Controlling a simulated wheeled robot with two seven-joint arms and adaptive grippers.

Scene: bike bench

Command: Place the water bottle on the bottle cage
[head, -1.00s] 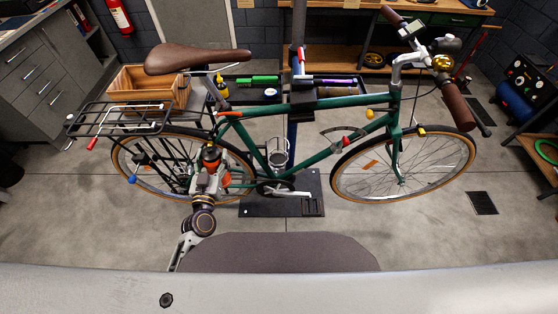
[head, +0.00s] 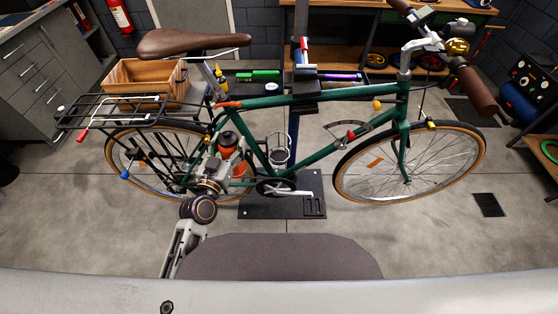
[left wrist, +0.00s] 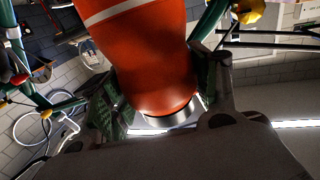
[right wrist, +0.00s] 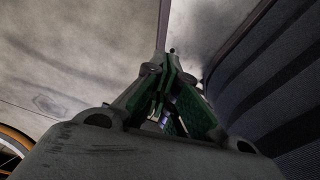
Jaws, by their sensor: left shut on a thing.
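The water bottle (head: 239,168), orange with a black cap, is upright in front of the bike's rear wheel. My left gripper (head: 224,158) is shut around it. In the left wrist view the orange bottle (left wrist: 150,60) with a white stripe sits between the two green-padded fingers of my left gripper (left wrist: 160,105). The bottle cage (head: 279,150), a light metal holder, is on the green bike frame, right of the bottle and apart from it; it looks empty. My right gripper (right wrist: 168,75) shows only in the right wrist view, its fingertips together, with nothing seen between them.
The green bike (head: 330,152) is held on a stand with a dark base plate (head: 283,200). Its rear rack (head: 110,110) and a wooden crate (head: 145,78) are at left. A bench with tools (head: 340,76) stands behind.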

